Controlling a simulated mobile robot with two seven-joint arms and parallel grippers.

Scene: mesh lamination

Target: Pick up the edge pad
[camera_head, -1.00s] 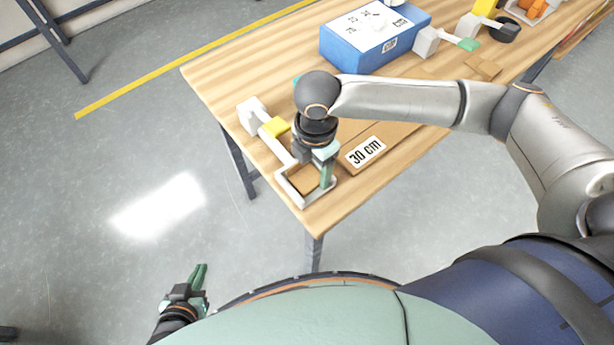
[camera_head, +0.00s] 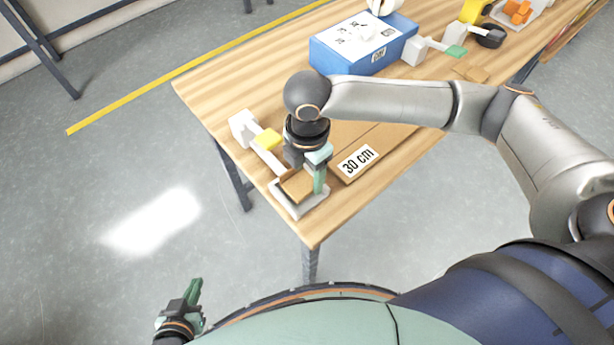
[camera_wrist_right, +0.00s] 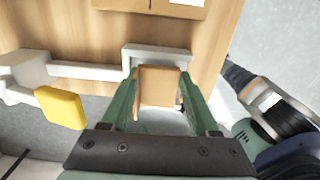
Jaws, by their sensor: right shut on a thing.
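The edge pad is a small brown cardboard-like block (camera_head: 295,187) above a white square holder (camera_head: 306,209) at the table's near corner. My right gripper (camera_head: 317,180) points down over the holder and is shut on the pad. In the right wrist view the pad (camera_wrist_right: 158,87) sits between the two green fingers (camera_wrist_right: 160,100). The pad appears raised a little from the holder's floor; part of it is hidden by the gripper. My left gripper (camera_head: 194,292) is low at the left, away from the table; its finger gap is not clear.
A white arm with a yellow block (camera_head: 267,139) joins the holder. A flat cardboard piece labelled "30 cm" (camera_head: 358,161) lies beside my right gripper. A blue box (camera_head: 363,45) and other fixtures stand further back. The table's near edge is close to the holder.

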